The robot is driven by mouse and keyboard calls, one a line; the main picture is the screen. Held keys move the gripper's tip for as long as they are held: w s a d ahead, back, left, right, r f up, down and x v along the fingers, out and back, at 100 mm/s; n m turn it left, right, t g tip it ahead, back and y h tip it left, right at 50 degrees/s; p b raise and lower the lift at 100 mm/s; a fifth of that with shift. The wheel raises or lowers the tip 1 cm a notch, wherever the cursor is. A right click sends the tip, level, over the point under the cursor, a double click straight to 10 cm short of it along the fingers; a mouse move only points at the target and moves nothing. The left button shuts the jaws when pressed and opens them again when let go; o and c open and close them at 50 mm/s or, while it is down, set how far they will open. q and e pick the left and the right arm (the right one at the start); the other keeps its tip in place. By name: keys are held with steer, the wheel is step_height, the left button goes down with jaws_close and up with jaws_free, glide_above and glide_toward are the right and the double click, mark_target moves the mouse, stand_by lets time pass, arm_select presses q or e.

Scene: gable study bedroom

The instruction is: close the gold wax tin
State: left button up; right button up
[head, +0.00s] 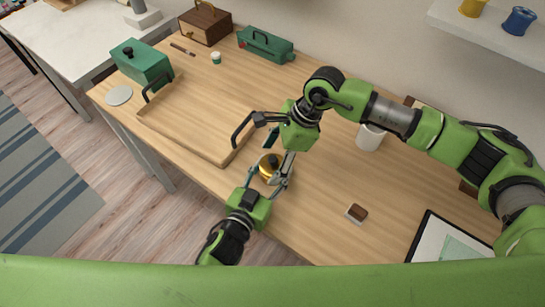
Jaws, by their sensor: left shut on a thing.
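The gold wax tin (267,170) is near the front edge of the wooden desk, small and partly hidden by both grippers. I cannot make out how its lid stands. My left gripper (267,178) comes from the front and is shut on the tin's sides. My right gripper (272,146) hangs just behind and above the tin, its fingers spread apart. A dark teal piece (263,143) shows between the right fingers, and I cannot tell what it is.
A wooden tray (180,137) with black handles lies left of the tin. A white mug (370,137) stands behind right, a small brown block (357,212) front right, and a clipboard (428,236) further right. A green box (142,62) and toolbox (265,45) stand at the back.

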steer(key=v, duration=1.2)
arm_select(q)
steer(key=o, duration=1.7)
steer(key=shift+c, duration=0.2)
steer(key=shift+s, duration=0.1)
steer(key=v, duration=1.1)
steer(key=shift+s+a+r, duration=0.1)
steer(key=shift+s+a, duration=0.1)
steer(key=shift+s, duration=0.15)
